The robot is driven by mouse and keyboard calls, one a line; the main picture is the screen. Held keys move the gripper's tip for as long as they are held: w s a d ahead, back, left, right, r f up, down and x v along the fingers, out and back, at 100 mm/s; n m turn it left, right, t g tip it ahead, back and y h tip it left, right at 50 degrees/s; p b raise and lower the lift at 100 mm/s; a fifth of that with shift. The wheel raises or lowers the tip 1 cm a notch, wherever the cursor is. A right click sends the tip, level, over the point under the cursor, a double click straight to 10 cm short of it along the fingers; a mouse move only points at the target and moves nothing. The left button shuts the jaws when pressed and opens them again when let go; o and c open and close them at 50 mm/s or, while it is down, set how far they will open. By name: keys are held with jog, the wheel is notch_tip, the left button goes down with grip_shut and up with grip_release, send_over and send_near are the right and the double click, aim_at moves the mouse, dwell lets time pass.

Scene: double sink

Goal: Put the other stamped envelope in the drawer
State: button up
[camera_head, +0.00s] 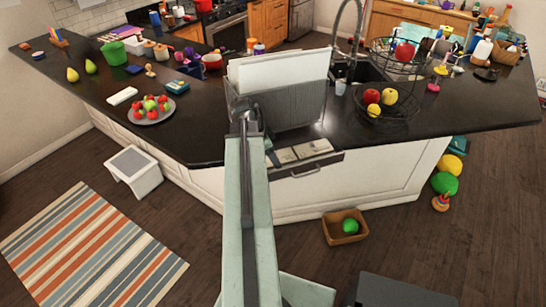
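A grey upright holder (291,108) stands on the dark island counter, with large white sheets or envelopes (280,72) upright in it. A shallow drawer (318,172) is open at its foot, towards me, near the counter's front edge. Several pale flat pieces (303,151), which look like envelopes, lie in the drawer. Stamps are too small to make out, so I cannot tell which envelope is the other stamped one. My arm stretches forward from the bottom middle. My gripper (243,108) is at the holder's left front side. Its fingers are too small and overlapped to read.
Left on the counter are a plate of red and green fruit (153,112), a white block (121,96) and pots. Right is a wire fruit basket (388,100) by the sink tap (352,45). A white stool (134,170) and a brown basket (345,228) stand on the floor.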

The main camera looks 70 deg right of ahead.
jog(key=shift+f, duration=0.25)
jog(key=o, duration=1.5)
jog(key=shift+r, duration=0.1)
jog(key=p+v, duration=1.1)
jog(key=v, duration=0.1)
jog(key=shift+r, duration=0.25)
